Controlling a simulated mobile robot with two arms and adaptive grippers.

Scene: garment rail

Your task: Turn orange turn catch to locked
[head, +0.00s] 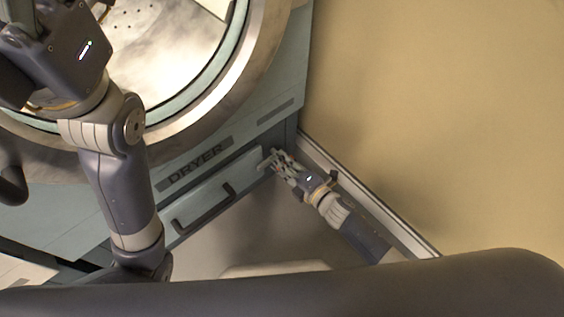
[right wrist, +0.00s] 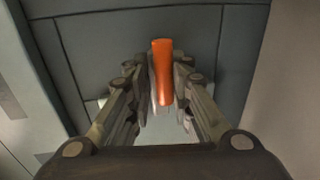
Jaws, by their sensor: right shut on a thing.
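The orange turn catch (right wrist: 162,70) shows in the right wrist view as a long orange lever, nearly upright in the picture. It sits in front of a grey panel, with a pale part behind its lower end. My right gripper (right wrist: 160,88) is shut on it, one finger on each side. In the head view my right gripper (head: 273,160) is at the right end of the dryer's lower front, and the catch cannot be made out there. My left arm is at the left of the head view; its gripper's fingertips are not clearly visible.
The dryer (head: 240,130) has a large round glass door and a lower panel with a dark handle (head: 203,208). A tan wall (head: 430,110) with a pale skirting strip stands close to the right of my right arm. Bare grey floor (head: 240,240) lies before the dryer.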

